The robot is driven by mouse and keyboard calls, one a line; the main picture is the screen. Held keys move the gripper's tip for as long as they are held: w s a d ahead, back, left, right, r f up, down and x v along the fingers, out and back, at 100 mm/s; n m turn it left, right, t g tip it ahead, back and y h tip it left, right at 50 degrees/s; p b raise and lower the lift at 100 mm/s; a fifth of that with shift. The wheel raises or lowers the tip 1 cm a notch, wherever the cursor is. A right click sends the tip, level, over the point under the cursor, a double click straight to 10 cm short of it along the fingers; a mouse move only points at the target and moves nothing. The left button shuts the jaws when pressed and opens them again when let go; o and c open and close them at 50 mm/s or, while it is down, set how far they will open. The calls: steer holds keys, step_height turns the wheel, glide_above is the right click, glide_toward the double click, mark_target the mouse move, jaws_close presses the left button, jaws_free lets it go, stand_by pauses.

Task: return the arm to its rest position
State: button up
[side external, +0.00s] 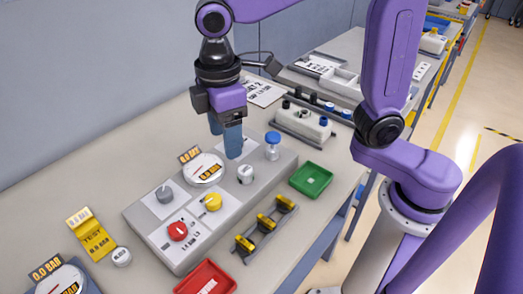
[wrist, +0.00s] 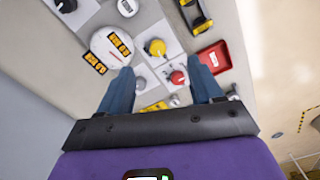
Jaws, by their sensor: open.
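My gripper (side external: 225,145) has two blue fingers and points down, above the back of the grey panel (side external: 240,207) near the round white gauge (side external: 204,172). In the wrist view my gripper (wrist: 160,68) shows its fingers spread wide apart, with nothing held between them. The fingers look clear of the panel, though the exact height is hard to tell.
A green tray (side external: 311,180), a red tray (side external: 207,279) and a rack with yellow pieces (side external: 264,224) lie along the panel's front side. A yellow tag (side external: 91,234) and a second gauge (side external: 60,280) lie at left. A wall (side external: 90,80) rises behind the table.

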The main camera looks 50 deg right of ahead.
steer(key=s+d+f, duration=0.2)
steer(key=s+d, duration=0.6)
steer(key=s+d+f+m, duration=0.1)
steer(key=s+d+f, duration=0.2)
steer(key=s+d, duration=0.5)
steer(key=shift+s+d+f, duration=0.3)
steer(key=shift+d+f, duration=0.05)
steer(key=shift+d, duration=0.15)
stand_by(1.1)
